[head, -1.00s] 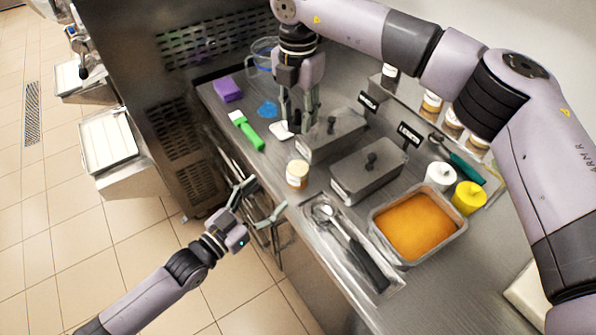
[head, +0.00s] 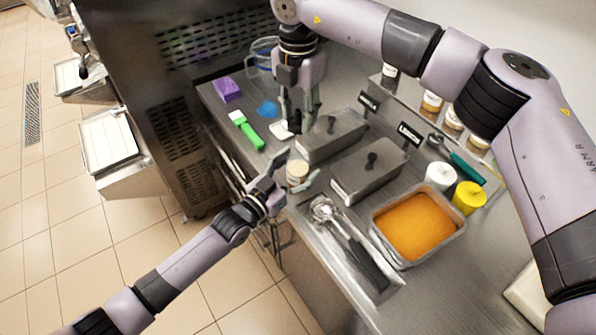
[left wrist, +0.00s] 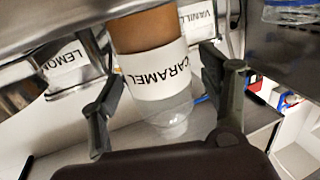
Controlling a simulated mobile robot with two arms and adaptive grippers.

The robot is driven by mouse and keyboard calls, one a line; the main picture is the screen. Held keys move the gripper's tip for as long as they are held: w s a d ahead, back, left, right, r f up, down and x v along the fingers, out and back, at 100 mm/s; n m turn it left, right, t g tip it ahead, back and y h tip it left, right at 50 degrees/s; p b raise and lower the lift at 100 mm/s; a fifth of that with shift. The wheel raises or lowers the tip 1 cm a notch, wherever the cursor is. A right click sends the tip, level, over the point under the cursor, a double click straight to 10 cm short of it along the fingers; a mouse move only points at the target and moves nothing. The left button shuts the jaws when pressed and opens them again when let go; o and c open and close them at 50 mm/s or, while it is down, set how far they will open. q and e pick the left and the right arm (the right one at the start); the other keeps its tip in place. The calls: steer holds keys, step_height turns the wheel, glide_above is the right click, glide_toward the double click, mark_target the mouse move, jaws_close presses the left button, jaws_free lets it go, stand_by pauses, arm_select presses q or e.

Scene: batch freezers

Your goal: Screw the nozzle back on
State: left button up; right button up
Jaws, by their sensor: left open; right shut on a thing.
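A small jar (head: 297,168) with a pale top stands near the counter's front edge. In the left wrist view a vessel labelled CARAMEL (left wrist: 155,75) shows between my fingers, with a brown part and a clear, tapering part. My left gripper (head: 295,178) is open, with one finger on either side of the jar; contact cannot be told. My right gripper (head: 301,112) points down over the counter behind the metal tubs. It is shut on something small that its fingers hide. I cannot make out the nozzle.
Two lidded metal tubs (head: 366,172) (head: 331,136) stand behind the jar. A tray with a scoop (head: 352,243) and an orange-filled pan (head: 418,226) are to the right. A green-handled tool (head: 246,131), purple block (head: 228,90) and blue piece (head: 267,109) lie left.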

arm_select(q)
steer(key=shift+c, duration=0.2)
jaws_close()
stand_by(0.9)
